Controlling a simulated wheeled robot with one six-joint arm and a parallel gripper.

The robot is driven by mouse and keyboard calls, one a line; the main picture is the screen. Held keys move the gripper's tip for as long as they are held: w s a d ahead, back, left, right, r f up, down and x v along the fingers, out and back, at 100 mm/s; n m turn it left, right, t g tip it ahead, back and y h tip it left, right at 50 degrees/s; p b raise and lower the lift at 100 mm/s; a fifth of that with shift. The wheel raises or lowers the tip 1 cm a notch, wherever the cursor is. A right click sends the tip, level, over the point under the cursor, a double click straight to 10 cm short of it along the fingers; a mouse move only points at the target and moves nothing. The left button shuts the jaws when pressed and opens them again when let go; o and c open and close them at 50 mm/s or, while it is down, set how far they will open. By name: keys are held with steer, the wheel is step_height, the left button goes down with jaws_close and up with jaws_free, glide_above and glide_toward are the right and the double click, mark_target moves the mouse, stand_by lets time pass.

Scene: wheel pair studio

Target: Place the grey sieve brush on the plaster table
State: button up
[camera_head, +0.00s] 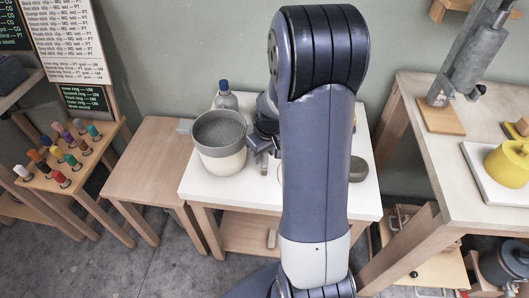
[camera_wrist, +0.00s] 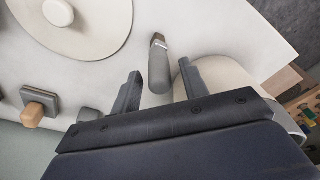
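The grey sieve brush (camera_wrist: 158,66), a grey handle with a metal band and brown end, shows in the wrist view over the white tabletop. My gripper (camera_wrist: 160,72) is open, one finger on each side of the handle, with gaps visible. I cannot tell whether the brush touches the surface. In the head view my gripper (camera_head: 262,150) is low over the white-topped table (camera_head: 232,189), just right of a cream bucket (camera_head: 222,162) with a grey sieve (camera_head: 219,130). My arm hides much of this table. I cannot tell which table is the plaster table.
In the wrist view a round pale disc (camera_wrist: 104,35) and a wood-based grey block (camera_wrist: 38,104) are on the tabletop. A bottle (camera_head: 225,98) stands behind the bucket. A bare wooden table (camera_head: 150,165) is at left; another table (camera_head: 412,93) holds tools at right.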

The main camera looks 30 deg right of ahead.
steer(key=shift+r, duration=0.65)
step_height(320, 180, up, 11)
steer(key=s, duration=0.1)
steer(key=shift+s+d+p, duration=0.15)
steer(key=shift+s+p, duration=0.25)
steer(key=shift+p, duration=0.05)
stand_by(0.8)
